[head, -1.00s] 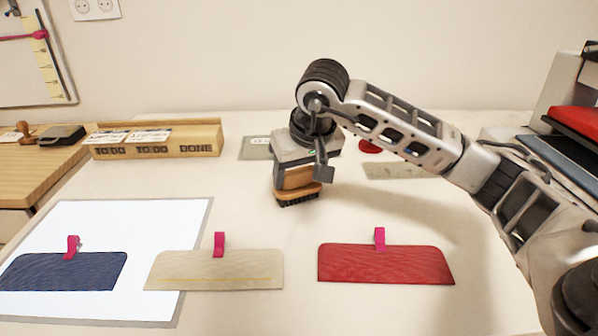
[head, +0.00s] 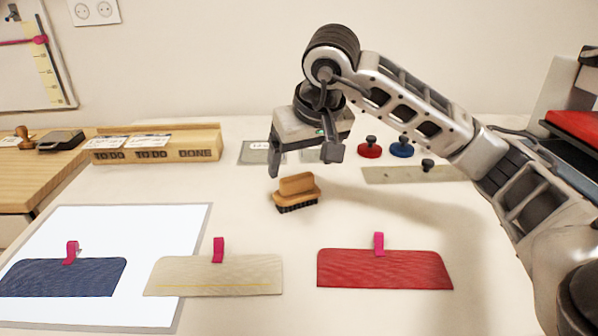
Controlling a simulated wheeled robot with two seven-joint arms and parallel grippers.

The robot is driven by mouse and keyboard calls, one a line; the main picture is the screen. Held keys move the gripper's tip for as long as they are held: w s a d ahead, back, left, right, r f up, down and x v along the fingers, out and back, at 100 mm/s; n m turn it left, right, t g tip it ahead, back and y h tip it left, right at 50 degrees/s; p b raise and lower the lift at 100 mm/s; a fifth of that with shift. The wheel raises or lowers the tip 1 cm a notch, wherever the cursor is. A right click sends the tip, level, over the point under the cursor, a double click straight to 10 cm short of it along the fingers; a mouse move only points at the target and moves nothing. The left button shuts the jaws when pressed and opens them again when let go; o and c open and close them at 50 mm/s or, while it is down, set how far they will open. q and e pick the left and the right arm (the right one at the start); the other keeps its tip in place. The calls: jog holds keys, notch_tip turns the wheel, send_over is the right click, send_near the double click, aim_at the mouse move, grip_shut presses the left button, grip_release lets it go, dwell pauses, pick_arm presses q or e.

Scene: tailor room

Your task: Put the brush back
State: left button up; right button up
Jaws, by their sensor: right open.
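The brush (head: 297,191) has a tan wooden handle and dark bristles. It stands bristles down on the white table in the middle of the head view, apart from the gripper. My right gripper (head: 304,163) is open and empty just above and behind the brush, its fingers pointing down. My left gripper is not in view.
Blue (head: 64,277), beige (head: 214,275) and red (head: 385,268) fabric pieces with pink clips lie along the front. A wooden card holder (head: 155,148) stands at the back left. Red (head: 369,148) and blue (head: 402,147) knobbed discs and a grey plate (head: 415,174) lie behind the arm.

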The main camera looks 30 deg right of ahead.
jog(key=v, duration=0.6)
jog(key=shift+r, duration=0.2)
